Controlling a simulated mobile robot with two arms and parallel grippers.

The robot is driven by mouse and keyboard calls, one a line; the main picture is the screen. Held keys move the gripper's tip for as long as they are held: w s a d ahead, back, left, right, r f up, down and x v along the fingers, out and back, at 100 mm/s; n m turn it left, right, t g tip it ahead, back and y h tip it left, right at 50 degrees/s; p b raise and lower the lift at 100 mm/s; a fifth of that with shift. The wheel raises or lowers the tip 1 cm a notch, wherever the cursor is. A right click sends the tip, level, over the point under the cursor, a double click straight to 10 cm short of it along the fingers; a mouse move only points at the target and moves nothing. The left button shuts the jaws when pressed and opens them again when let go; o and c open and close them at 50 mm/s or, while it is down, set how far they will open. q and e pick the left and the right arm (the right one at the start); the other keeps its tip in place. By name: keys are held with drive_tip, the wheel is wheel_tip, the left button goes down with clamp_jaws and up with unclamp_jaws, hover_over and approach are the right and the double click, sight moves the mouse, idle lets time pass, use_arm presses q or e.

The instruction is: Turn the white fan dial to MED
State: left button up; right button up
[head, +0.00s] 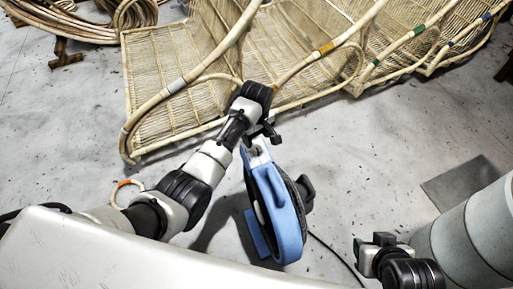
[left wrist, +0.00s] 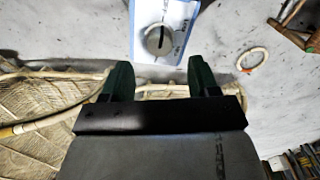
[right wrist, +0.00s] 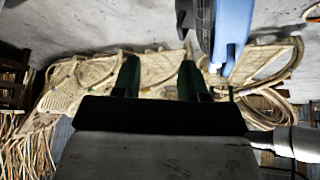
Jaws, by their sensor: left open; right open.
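A blue floor fan (head: 287,215) stands on the concrete floor in the middle of the head view. Its pale control panel (head: 257,153) is at its top, by my left gripper (head: 266,132). In the left wrist view the round greyish-white dial (left wrist: 158,40) sits on this panel, with a dark slot across it. Small labels beside it are too blurred to read. The left gripper (left wrist: 160,78) is open and empty, its fingers pointing toward the dial and apart from it. My right gripper (right wrist: 160,75) is open and empty, away from the fan.
Woven rattan seats (head: 180,95) lie behind the fan. Rattan coils (head: 75,18) are at the back left, and a small ring (head: 127,194) lies at left. A dark cable (head: 338,258) runs from the fan. The floor right of the fan is mostly clear.

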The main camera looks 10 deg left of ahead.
sight(256, 147)
use_arm(q)
wheel_tip(256, 147, down, 5)
drive_tip(key=shift+r+b, duration=0.1)
drive_tip(key=shift+b, duration=0.85)
drive_tip(key=shift+f, duration=0.4)
use_arm(e)
drive_tip(key=w+a+r+t+y, duration=0.2)
drive_tip(key=w+a+r+t, duration=0.1)
drive_tip(key=w+r+t, duration=0.2)
drive_tip(key=shift+w+t, duration=0.9)
drive_tip(key=shift+w, duration=0.2)
use_arm(q)
drive_tip(key=shift+c, duration=0.3)
